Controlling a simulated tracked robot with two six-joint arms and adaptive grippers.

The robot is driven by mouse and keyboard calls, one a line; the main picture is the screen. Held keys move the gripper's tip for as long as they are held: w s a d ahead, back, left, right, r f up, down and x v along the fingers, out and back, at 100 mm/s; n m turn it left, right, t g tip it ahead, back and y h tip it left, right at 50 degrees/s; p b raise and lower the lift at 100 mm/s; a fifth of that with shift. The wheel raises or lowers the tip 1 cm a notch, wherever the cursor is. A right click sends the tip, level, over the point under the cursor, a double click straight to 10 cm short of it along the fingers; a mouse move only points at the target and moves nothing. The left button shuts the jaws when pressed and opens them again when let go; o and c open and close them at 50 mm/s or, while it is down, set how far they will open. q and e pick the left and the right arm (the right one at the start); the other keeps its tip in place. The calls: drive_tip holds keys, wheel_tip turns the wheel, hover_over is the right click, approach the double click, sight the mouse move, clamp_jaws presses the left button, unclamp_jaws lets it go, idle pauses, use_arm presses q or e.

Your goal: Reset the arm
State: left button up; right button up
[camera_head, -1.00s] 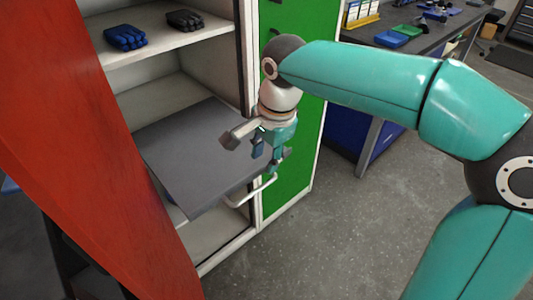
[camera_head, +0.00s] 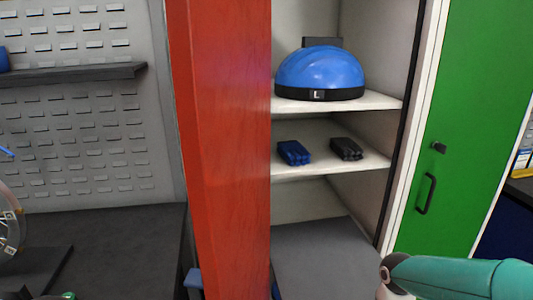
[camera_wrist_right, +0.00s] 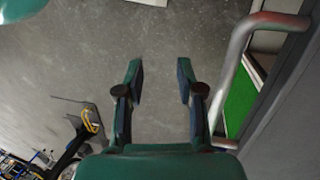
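My right arm (camera_head: 455,276) comes in from the lower right of the head view, in front of the cabinet. Its gripper is below the picture there. In the right wrist view my right gripper (camera_wrist_right: 160,78) is open, with two dark green fingers apart and only grey floor between them. A pale bar handle (camera_wrist_right: 228,80) stands close to the right of the fingers, apart from them, on a grey drawer front (camera_wrist_right: 290,130). My left gripper is not in view.
An open red door (camera_head: 225,150) stands left of the cabinet shelves. A blue helmet (camera_head: 320,72), blue gloves (camera_head: 294,152) and black gloves (camera_head: 346,149) lie on them. A grey drawer top (camera_head: 325,255) is below. A closed green door (camera_head: 465,130) is at right.

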drive_tip(key=s+a+f+n+y+p, duration=0.4)
drive_tip(key=s+a+f+n, duration=0.55)
drive_tip(key=s+f, duration=0.7)
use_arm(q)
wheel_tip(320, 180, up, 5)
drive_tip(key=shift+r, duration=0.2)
use_arm(e)
drive_tip(key=w+a+f+n+t, duration=0.1)
drive_tip(key=w+n+t, duration=0.2)
drive_tip(key=w, duration=0.3)
drive_tip(key=shift+a+f+n+h, duration=0.15)
drive_tip(key=shift+f+n+h, duration=0.2)
drive_tip(key=shift+n, duration=0.3)
